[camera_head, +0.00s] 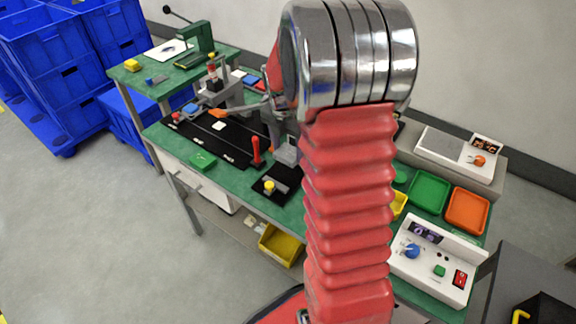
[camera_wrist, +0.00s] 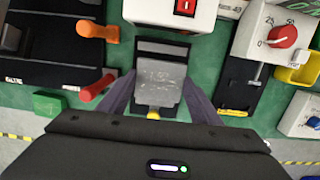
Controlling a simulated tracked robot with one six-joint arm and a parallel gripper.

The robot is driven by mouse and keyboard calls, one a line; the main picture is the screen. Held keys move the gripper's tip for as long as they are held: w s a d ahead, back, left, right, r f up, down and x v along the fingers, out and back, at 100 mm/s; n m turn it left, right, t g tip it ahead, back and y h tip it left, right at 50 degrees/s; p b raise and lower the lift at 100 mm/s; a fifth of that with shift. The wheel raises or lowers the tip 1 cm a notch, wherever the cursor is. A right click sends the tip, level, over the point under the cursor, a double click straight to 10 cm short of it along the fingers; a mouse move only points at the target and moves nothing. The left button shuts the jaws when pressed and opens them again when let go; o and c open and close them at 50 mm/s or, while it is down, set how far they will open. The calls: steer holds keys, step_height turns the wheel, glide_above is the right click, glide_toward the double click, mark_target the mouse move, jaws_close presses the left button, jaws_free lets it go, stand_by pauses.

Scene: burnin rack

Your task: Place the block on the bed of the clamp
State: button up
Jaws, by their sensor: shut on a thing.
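A grey metal block (camera_wrist: 160,82) sits between the two dark fingers of my gripper (camera_wrist: 160,90) in the wrist view, and the gripper is shut on it. The black bed of the clamp (camera_wrist: 163,48) shows behind and around the block. The clamp's yellow knob (camera_wrist: 153,113) is at the near end. In the head view the clamp (camera_head: 283,182) is on the green bench, and the grey block (camera_head: 287,152) shows at its far end. I cannot tell whether the block touches the bed. My gripper is mostly hidden by my arm in the head view.
A red lever (camera_wrist: 97,88) stands close to the left of my gripper, with an orange handle (camera_wrist: 98,30) behind it. A white box with a red switch (camera_wrist: 170,12) is beyond the clamp. A black fixture (camera_wrist: 239,88) lies to the right. A green block (camera_wrist: 48,103) is at the left.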

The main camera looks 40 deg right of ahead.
mark_target(288, 172)
steer(key=shift+f, duration=1.4)
steer(key=shift+f, duration=1.85)
steer(key=shift+f, duration=0.1)
steer(key=o, duration=1.2)
steer(key=r, duration=0.4)
steer(key=a+r, duration=0.1)
steer(key=r, duration=0.6)
steer(key=shift+s+a+r, duration=0.15)
steer(key=shift+s+r, duration=0.1)
steer(key=shift+r, duration=0.3)
